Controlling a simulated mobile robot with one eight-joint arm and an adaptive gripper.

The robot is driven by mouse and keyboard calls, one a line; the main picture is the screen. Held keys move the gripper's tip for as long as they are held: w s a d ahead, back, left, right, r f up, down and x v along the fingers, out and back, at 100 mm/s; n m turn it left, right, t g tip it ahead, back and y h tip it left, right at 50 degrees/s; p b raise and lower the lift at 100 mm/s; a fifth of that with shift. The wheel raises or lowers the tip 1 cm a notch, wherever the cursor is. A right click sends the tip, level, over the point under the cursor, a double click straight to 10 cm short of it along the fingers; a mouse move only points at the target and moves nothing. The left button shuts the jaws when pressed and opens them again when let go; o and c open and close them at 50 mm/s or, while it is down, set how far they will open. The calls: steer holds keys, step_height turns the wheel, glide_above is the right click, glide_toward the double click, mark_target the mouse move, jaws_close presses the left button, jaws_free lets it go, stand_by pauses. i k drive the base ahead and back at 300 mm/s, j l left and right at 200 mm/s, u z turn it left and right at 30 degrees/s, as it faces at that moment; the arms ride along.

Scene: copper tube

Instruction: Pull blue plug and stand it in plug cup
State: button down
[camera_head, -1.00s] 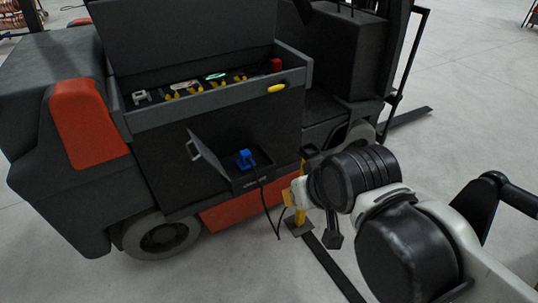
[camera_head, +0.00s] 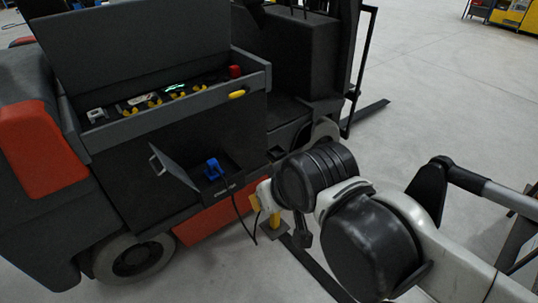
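The blue plug (camera_head: 213,169) sits in a dark recessed box (camera_head: 222,190) on the side of the forklift, with the box's flap open. A black cable (camera_head: 236,215) runs from it down toward the floor. My arm reaches in from the right, and its end is just right of the box. My gripper's fingers are hidden behind my own arm links, so I cannot see whether they are open or shut. I cannot make out the plug cup for certain.
The dark grey and red forklift (camera_head: 140,165) fills the left, its top compartment open. Open concrete floor (camera_head: 430,90) lies at the right.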

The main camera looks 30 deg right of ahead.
mark_target(213, 164)
steer(key=i+j, duration=0.3)
steer(key=i, duration=0.2)
steer(key=i+j+u, duration=0.15)
steer(key=i+j, duration=0.2)
steer(key=i, duration=0.15)
steer(key=i+j, duration=0.25)
steer(key=i, duration=0.3)
steer(key=k+u, duration=0.05)
